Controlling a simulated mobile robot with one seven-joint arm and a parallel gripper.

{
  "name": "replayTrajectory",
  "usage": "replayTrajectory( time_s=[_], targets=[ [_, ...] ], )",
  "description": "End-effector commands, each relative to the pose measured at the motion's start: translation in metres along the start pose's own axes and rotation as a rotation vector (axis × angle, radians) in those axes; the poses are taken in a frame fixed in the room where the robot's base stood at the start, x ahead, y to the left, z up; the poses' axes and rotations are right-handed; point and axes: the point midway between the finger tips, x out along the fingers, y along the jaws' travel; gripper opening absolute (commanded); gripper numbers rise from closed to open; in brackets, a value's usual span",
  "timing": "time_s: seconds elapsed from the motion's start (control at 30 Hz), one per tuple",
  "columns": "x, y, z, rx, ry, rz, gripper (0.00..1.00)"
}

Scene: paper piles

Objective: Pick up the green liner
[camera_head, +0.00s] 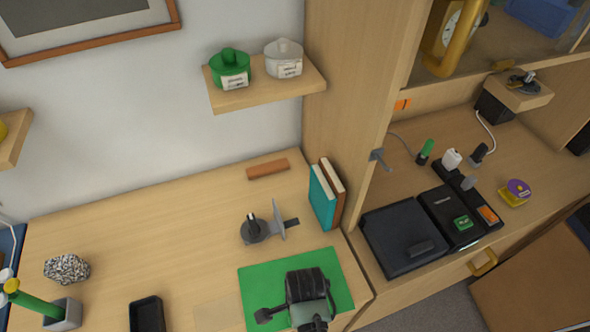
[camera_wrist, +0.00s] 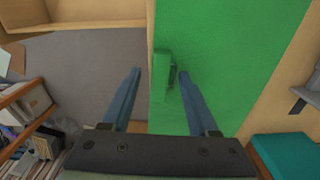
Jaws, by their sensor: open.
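The green liner (camera_head: 255,270) appears to be the flat green sheet on the desk near its front right corner. In the wrist view the green sheet (camera_wrist: 235,60) fills the middle right. A small raised green piece (camera_wrist: 161,62) stands at its left edge; I cannot tell whether it is part of the sheet. My gripper (camera_wrist: 159,76) is open, its two blue fingers on either side of this piece, with nothing visibly held. In the head view my dark wrist covers part of the sheet, and the fingertips are hidden. Contact cannot be told.
A grey metal stand (camera_head: 256,230) and upright books (camera_head: 322,197) are behind the sheet. A dark tray (camera_head: 147,314) lies to the left.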

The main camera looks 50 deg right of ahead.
Motion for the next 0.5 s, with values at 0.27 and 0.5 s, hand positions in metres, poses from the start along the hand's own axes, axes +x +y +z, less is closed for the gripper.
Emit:
replayTrajectory(
  time_s=[0.27, 0.5],
  targets=[
    [-0.0004, -0.0002, -0.0001, 0.0, 0.0, 0.0, 0.4],
    [-0.0005, -0.0002, -0.0001, 0.0, 0.0, 0.0, 0.0]
  ],
)
